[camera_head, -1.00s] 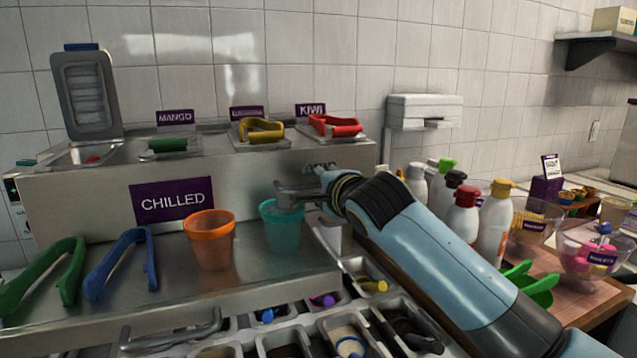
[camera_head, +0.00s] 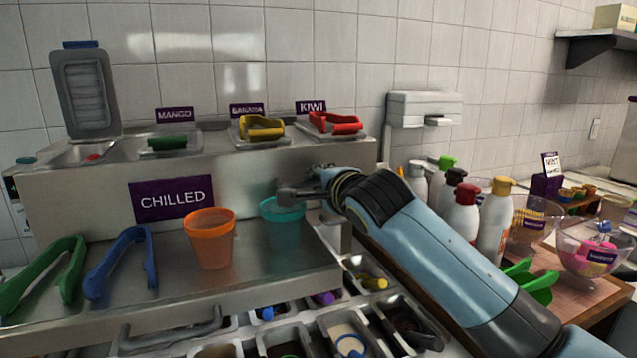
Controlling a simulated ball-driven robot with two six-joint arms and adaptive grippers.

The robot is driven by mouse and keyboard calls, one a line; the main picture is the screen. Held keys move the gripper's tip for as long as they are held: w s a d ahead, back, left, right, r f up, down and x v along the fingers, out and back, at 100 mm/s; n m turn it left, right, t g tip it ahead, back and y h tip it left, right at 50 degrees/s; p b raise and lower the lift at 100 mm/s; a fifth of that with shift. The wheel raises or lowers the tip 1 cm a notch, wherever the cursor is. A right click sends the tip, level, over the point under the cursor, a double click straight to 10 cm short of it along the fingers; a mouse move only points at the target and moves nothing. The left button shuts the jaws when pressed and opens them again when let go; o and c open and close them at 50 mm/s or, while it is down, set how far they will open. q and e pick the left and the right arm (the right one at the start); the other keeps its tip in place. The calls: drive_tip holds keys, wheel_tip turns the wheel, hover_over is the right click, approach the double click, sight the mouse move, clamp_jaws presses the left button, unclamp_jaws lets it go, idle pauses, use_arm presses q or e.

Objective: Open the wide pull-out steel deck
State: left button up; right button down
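The wide steel deck (camera_head: 190,262) lies below the purple CHILLED sign at left, with a bar handle (camera_head: 172,338) low at its front. I cannot tell how far it is pulled out. An orange cup (camera_head: 210,240) stands upright on it. A teal cup (camera_head: 284,216) is at its right end. Green tongs (camera_head: 45,275) and blue tongs (camera_head: 122,262) rest on its left part. My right gripper (camera_head: 288,196) is at the teal cup's rim; its fingers are too small and overlapped to tell whether they hold it. My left gripper is not in view.
A topping rack with several small bins (camera_head: 340,325) lies in front of and right of the deck. Several sauce bottles (camera_head: 462,215) and glass bowls (camera_head: 590,250) stand on the wooden counter at right. Coloured tongs lie on the lidded upper tubs behind.

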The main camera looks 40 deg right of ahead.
drive_tip(key=s, duration=0.3)
drive_tip(key=shift+s+a+f+p, duration=0.1)
drive_tip(key=shift+a+f+p, duration=0.05)
drive_tip(key=shift+a+p, duration=0.2)
drive_tip(key=c, duration=2)
unclamp_jaws()
drive_tip(key=shift+f, duration=0.15)
drive_tip(key=o, duration=0.6)
drive_tip(key=shift+s+a+r, duration=0.1)
drive_tip(key=shift+s+r, duration=0.15)
drive_tip(key=shift+s, duration=0.05)
drive_tip(key=shift+o, duration=0.2)
drive_tip(key=shift+w, duration=0.2)
drive_tip(key=v, duration=1.2)
drive_tip(key=shift+f, duration=0.1)
